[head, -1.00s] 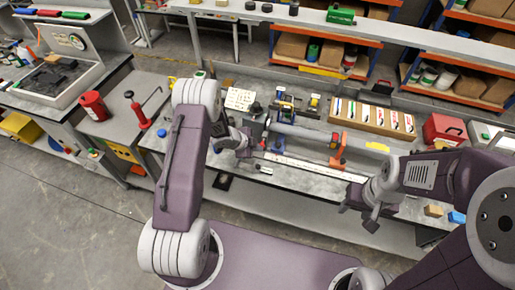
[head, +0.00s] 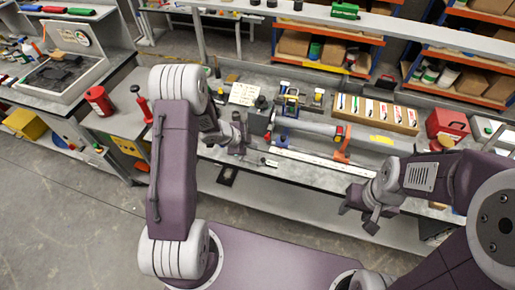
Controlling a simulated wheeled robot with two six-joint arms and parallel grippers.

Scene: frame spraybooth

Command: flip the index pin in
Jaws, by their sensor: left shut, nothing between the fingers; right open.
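A grey tube (head: 306,126) lies across the bench fixture, between a dark block (head: 259,121) at its left end and an orange stand (head: 342,146) toward its right. I cannot make out the index pin for certain; small parts near the dark block are too small to tell apart. My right gripper (head: 358,216) is open and empty, in front of the bench and well away from the fixture.
A long box of coloured-label packets (head: 376,111) stands behind the tube, with a red case (head: 447,122) to its right. A white sheet (head: 244,94) lies behind my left gripper. A red can (head: 98,102) stands on the left table. A pale rail (head: 310,160) runs along the front.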

